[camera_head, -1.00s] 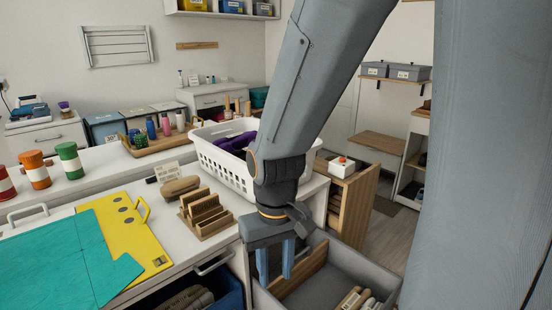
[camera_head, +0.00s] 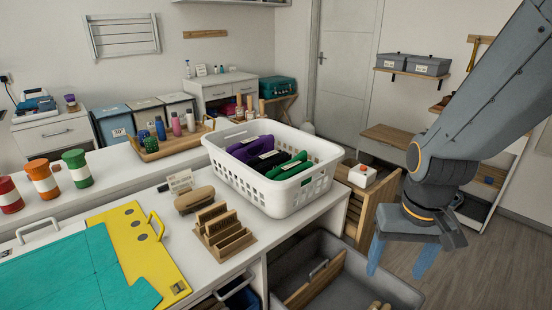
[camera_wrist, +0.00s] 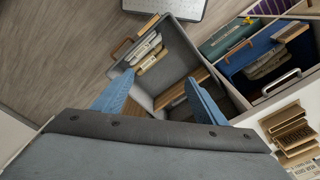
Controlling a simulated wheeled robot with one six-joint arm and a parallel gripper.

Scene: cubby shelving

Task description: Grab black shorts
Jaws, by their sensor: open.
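A white basket (camera_head: 272,199) stands on the counter in the head view. In it lie folded cloths: purple (camera_head: 249,147), green (camera_head: 288,168), and a dark, black-looking one (camera_head: 268,163) between them. Whether the dark one is shorts I cannot tell. My gripper (camera_head: 395,272) is open and empty, pointing down, to the right of the basket and apart from it. In the wrist view my gripper (camera_wrist: 158,79) has its two blue fingers spread over an open grey drawer (camera_wrist: 182,62). No cloth is between the fingers.
The open drawer below the counter (camera_head: 375,277) has a wooden divider and pale items. A wooden card holder (camera_head: 222,232) and brown brush (camera_head: 194,200) stand left of the basket. A blue bin (camera_wrist: 262,52) shows in the wrist view. Floor at the right is free.

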